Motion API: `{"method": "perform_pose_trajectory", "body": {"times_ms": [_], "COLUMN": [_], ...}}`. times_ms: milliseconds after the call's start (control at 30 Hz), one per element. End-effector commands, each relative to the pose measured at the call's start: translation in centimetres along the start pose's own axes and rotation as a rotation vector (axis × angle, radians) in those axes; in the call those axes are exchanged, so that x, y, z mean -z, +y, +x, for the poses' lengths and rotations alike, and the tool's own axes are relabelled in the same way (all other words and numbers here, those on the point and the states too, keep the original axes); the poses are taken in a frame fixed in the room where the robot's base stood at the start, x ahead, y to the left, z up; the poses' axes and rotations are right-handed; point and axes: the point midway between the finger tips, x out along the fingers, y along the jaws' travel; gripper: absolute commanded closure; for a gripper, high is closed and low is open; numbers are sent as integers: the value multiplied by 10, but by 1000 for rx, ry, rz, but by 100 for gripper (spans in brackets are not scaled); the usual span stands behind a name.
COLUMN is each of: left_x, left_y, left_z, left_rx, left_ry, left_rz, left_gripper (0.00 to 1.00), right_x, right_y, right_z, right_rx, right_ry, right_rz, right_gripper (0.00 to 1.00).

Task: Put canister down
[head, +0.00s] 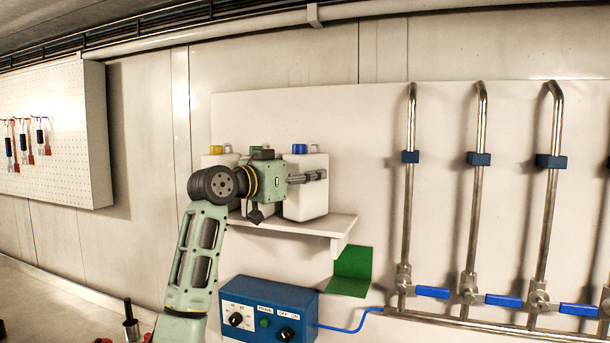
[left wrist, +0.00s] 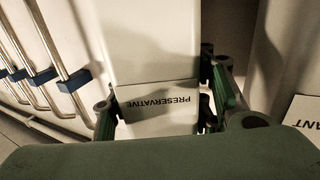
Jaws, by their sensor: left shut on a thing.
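A white canister (head: 305,203) with a blue cap is at the wall shelf (head: 342,222). Its base is at or very near the shelf top; I cannot tell whether it touches. My left gripper (head: 316,175) is shut on this canister and hides part of it. In the left wrist view, the left gripper (left wrist: 160,95) has a finger on each side of the white canister (left wrist: 150,45), whose label reads PRESERVATIVE and appears upside down. My right gripper is in neither view.
A yellow-capped canister (head: 213,160) stands on the shelf to the left, partly behind my arm. A blue control box (head: 268,310) and a green panel (head: 351,270) are below. Steel pipes (head: 408,205) with blue-handled valves stand right. The shelf's right end is clear.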

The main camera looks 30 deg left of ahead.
Motion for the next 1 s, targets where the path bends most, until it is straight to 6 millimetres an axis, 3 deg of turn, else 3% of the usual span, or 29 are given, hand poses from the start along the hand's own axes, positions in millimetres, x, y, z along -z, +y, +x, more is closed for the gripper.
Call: {"method": "perform_pose_trajectory", "body": {"times_ms": [367, 400, 467, 800, 1000], "left_x": [-1, -5, -5, -6, -9], "left_y": [0, 0, 0, 0, -2], "left_z": [-2, 0, 0, -2, -28], "left_rx": [1, 0, 0, 1, 3], "left_ry": [11, 1, 1, 1, 4], "left_rz": [1, 0, 0, 1, 3], "left_gripper": [100, 50, 44, 44, 44], "right_x": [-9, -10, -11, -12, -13], "right_y": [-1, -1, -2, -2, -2], "right_z": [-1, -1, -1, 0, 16], "right_rx": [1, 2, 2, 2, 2], "right_ry": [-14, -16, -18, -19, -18], "right_rz": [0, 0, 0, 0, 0], "right_gripper": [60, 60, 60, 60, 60]}}
